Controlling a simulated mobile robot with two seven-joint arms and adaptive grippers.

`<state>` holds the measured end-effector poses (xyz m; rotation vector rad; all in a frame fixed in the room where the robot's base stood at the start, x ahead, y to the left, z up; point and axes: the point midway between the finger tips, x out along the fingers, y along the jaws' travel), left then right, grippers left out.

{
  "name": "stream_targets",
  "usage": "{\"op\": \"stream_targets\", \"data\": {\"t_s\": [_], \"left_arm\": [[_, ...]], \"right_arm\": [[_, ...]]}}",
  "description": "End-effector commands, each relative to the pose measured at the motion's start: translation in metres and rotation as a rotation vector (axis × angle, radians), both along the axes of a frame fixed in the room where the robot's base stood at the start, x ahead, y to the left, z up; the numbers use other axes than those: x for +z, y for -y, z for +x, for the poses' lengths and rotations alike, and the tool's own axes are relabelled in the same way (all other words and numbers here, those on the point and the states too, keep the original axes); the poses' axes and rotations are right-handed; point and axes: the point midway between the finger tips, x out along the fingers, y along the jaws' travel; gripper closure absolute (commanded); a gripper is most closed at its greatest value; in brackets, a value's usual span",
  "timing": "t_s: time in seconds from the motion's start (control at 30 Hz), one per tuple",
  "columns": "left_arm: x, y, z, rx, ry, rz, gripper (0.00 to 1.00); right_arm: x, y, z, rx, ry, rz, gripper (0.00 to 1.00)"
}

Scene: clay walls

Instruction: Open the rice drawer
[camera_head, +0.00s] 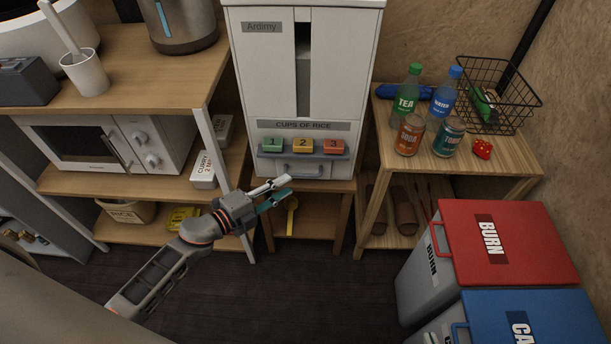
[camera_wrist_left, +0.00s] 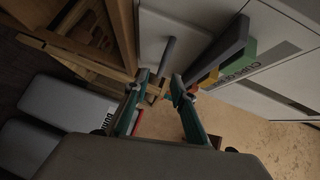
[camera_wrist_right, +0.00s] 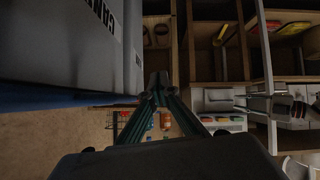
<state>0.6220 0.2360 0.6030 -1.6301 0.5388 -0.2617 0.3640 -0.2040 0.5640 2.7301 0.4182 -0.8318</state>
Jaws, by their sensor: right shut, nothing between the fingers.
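The white rice dispenser (camera_head: 345,70) stands against the wall, with a "CUPS OF RICE" label and green, yellow and red buttons. Its drawer handle (camera_head: 303,171) is a grey bar below the buttons. In the left wrist view the handle (camera_wrist_left: 168,56) shows just beyond the fingertips, in line with the gap between them. My left gripper (camera_head: 277,190) is open and empty, just left of and below the handle. My right gripper (camera_wrist_right: 158,84) is shut and empty in the right wrist view, away from the dispenser. It is out of the head view.
A wooden shelf (camera_head: 215,75) with a microwave (camera_head: 75,145) stands to the left. A low wooden table (camera_head: 510,160) with bottles, cans and a wire basket (camera_head: 495,95) stands to the right. A red-lidded bin (camera_head: 510,245) and a blue-lidded bin (camera_head: 540,318) fill the lower right.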

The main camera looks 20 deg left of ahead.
Motion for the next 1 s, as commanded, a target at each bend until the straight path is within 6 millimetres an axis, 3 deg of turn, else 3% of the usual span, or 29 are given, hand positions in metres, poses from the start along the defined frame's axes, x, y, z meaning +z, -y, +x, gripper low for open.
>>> {"op": "stream_targets", "data": {"t_s": [0.5,0.9,1.0], "left_arm": [[-0.008,0.034,0.059,-0.001,0.002,-0.001,0.75],[-0.008,0.038,0.066,0.000,0.003,-0.001,0.75],[-0.008,0.037,0.065,0.000,0.003,-0.001,1.00]], "right_arm": [[-0.001,-0.003,0.001,0.005,0.002,0.006,1.00],[0.000,-0.003,0.002,0.006,0.005,0.006,1.00],[0.000,-0.003,0.002,0.006,0.005,0.006,1.00]]}}
